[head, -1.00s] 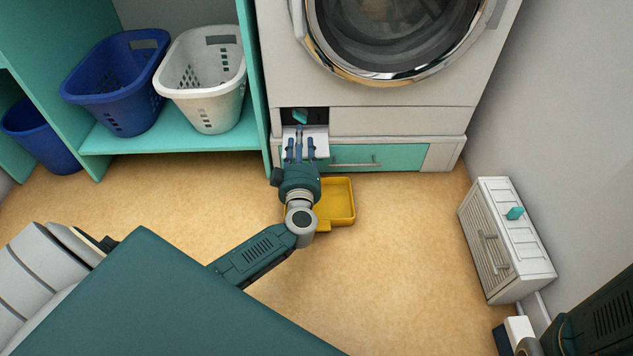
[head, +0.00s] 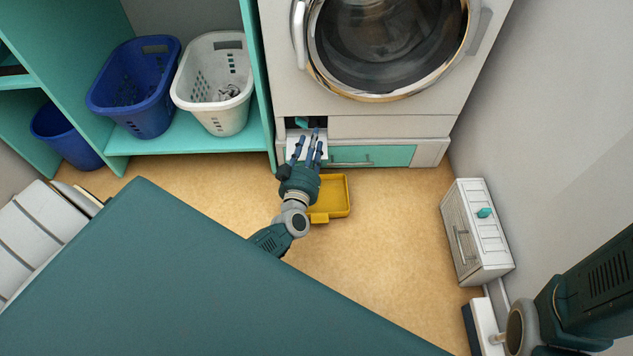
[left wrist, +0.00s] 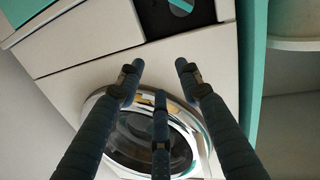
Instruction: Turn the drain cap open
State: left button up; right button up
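The drain cap (head: 302,122) is a small teal knob in a dark recess at the lower left of the washing machine's front. It also shows in the left wrist view (left wrist: 181,6), cut off by the top edge. A white flap (head: 293,152) lies folded down below the recess. My left gripper (head: 312,143) is over the flap, just short of the recess. In the left wrist view its three fingers (left wrist: 160,76) are spread, with nothing between them, apart from the cap. My right arm enters at the lower right; its gripper cannot be made out.
A yellow tray (head: 336,197) lies on the floor under my left wrist. The washing machine door (head: 385,45) is above. A teal drawer front (head: 375,156) is right of the flap. Baskets (head: 215,105) stand on the left shelf; a white cabinet (head: 472,235) stands right.

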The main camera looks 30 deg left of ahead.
pick_arm(q)
jog(key=s+d+f+m+g+h+p, duration=0.1)
jog(key=s+d+m+g+h+p, duration=0.1)
jog(key=s+p, duration=0.4)
jog(key=s+d+f+m+g+h+p, duration=0.2)
jog(key=s+d+p, duration=0.5)
jog(key=p, duration=0.7)
jog(key=shift+s+m+g+h, duration=0.2)
jog(key=shift+m+g+h, duration=0.2)
jog(key=shift+m+g, duration=0.5)
jog(key=shift+d+f, duration=0.1)
